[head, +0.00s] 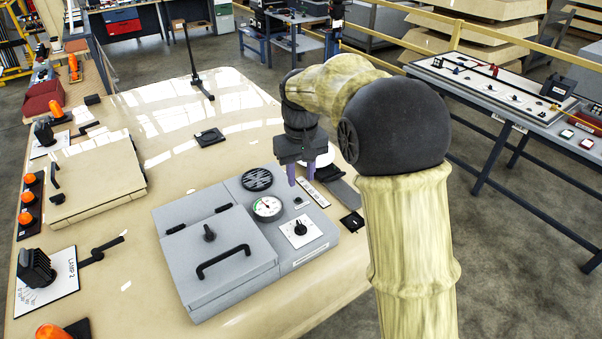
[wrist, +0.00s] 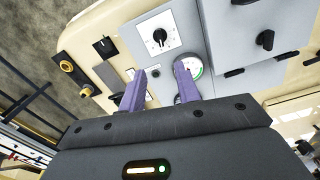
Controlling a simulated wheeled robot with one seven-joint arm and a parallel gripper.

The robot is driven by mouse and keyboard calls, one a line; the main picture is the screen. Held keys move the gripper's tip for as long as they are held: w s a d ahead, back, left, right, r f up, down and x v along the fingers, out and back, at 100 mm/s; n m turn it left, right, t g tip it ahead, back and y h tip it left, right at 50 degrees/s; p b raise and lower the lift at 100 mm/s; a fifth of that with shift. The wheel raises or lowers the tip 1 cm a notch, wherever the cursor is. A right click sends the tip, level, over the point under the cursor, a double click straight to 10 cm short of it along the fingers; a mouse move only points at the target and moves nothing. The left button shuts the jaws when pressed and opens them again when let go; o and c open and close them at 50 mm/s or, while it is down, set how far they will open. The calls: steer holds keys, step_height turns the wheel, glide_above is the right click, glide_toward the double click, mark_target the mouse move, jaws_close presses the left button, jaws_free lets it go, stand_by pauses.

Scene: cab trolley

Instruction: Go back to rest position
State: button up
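My gripper (head: 302,178) hangs fingers-down above the right rear part of a grey control box (head: 218,268). In the wrist view its two purple fingers (wrist: 159,88) stand apart with nothing between them. The box carries a round gauge (head: 267,207), a white dial plate (head: 300,228), a speaker grille (head: 257,180) and a lid with a black handle (head: 223,262), lying closed. The gauge also shows in the wrist view (wrist: 192,67), partly covered by one finger. My arm hides some of the table behind the gripper.
The box sits on a cream table (head: 150,108). A beige panel box (head: 97,180), orange knobs (head: 26,218) and a LAMP 2 switch plate (head: 47,283) are at left. A thin black stand (head: 194,60) rises at the back. Another bench (head: 490,97) stands at right, with floor between.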

steer(key=shift+f, duration=0.1)
steer(key=s+d+f+m+t, duration=0.1)
steer(key=s+d+f, duration=0.3)
steer(key=s+d, duration=0.4)
steer(key=s+d+f+m+t, duration=0.1)
steer(key=s+d+f+m, duration=0.2)
steer(key=s+d, duration=0.4)
steer(key=s+f, duration=0.1)
steer(key=s, duration=0.3)
steer(key=shift+d+m+t, duration=0.3)
steer(key=shift+d+m, duration=0.1)
steer(key=shift+w+f, duration=0.1)
steer(key=shift+w, duration=0.05)
stand_by(2.0)
